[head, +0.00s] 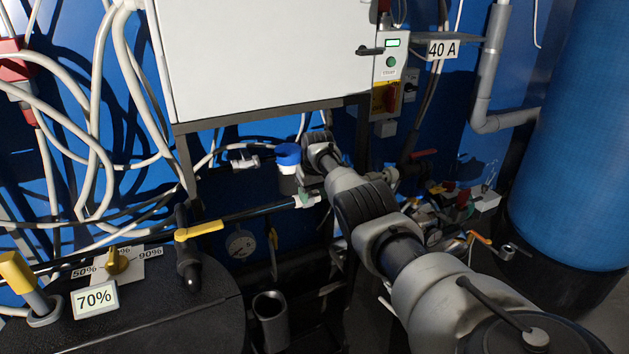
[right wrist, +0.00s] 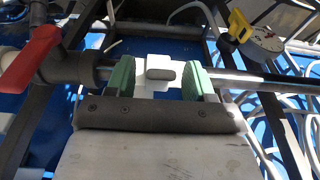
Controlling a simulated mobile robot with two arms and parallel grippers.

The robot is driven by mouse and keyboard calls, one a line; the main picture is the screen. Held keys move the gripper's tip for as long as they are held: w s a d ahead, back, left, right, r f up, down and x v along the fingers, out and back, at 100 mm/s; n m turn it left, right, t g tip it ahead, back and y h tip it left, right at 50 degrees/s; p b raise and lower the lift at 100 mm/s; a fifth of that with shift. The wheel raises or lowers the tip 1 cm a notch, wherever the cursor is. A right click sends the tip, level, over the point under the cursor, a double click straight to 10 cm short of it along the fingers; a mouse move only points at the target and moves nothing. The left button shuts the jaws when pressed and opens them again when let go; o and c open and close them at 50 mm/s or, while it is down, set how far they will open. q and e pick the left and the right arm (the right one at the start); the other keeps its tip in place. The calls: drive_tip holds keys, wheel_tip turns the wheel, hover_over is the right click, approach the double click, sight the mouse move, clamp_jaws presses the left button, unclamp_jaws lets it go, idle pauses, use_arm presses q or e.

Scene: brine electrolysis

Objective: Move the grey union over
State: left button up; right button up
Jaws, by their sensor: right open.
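My right gripper (head: 308,196) is at the pipe line under the white cabinet, with its green pads apart. In the right wrist view its two green fingers (right wrist: 158,80) straddle a white block with a small grey rounded piece (right wrist: 160,73) on it. I cannot tell whether this is the grey union, or whether the fingers touch it. A dark grey pipe fitting (right wrist: 85,69) lies just left of the fingers, and a light grey pipe (right wrist: 235,80) runs off to their right. My left gripper is not in view.
A red valve handle (right wrist: 31,56) is close on the left in the wrist view, and a gauge with a yellow handle (right wrist: 240,25) is at upper right. A blue-capped vessel (head: 287,156) stands beside my right arm. The white cabinet (head: 265,60) hangs above.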

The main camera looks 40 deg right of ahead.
sight(316, 195)
drive_tip(key=r+p, duration=0.2)
drive_tip(key=r, duration=0.1)
drive_tip(key=shift+s, duration=0.2)
drive_tip(key=r, duration=0.4)
drive_tip(key=s+r, duration=0.1)
drive_tip(key=r, duration=0.2)
drive_tip(key=shift+s+a+r, duration=0.1)
drive_tip(key=shift+a, duration=0.15)
